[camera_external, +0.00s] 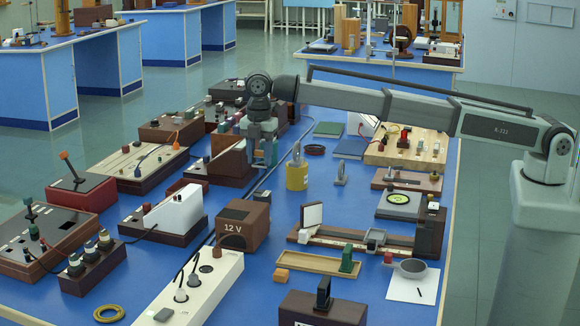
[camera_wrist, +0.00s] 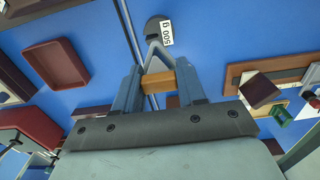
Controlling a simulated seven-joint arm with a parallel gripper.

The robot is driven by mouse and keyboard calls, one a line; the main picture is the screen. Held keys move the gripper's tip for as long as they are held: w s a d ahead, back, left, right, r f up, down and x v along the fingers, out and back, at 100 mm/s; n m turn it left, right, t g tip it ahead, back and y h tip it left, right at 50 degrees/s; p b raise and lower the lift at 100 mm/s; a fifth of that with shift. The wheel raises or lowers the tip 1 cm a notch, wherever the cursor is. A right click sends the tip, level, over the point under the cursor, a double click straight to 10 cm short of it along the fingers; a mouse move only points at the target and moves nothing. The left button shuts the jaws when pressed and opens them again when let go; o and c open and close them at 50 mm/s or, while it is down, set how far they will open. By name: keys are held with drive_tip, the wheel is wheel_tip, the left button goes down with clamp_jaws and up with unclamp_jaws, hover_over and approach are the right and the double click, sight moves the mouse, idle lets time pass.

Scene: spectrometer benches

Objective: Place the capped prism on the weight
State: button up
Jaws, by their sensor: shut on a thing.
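The capped prism shows in the wrist view as an orange-brown bar (camera_wrist: 158,81) with a pale, pointed piece beyond it. My gripper (camera_wrist: 158,84) is shut on it, with a grey finger on each side of the bar. The weight (camera_wrist: 153,30) is dark and rounded, with a white "500 g" label, and lies just beyond the pale tip in the wrist view. A gap in height cannot be judged there. In the external view my gripper (camera_external: 263,152) points down above the blue bench. The prism is too small to make out in that view.
A brown "12 V" box (camera_external: 242,226) stands in front of my gripper, and a yellow cylinder (camera_external: 297,176) stands to its right. Dark-based instruments crowd the left. A dark red tray (camera_wrist: 58,62) lies left in the wrist view. Bare blue bench shows around the weight.

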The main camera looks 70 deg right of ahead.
sight(260, 151)
drive_tip(key=shift+f, duration=4.15)
drive_tip(key=shift+f, duration=0.1)
drive_tip(key=o, duration=1.1)
wheel_tip(260, 151, up, 12)
drive_tip(key=shift+r, duration=0.15)
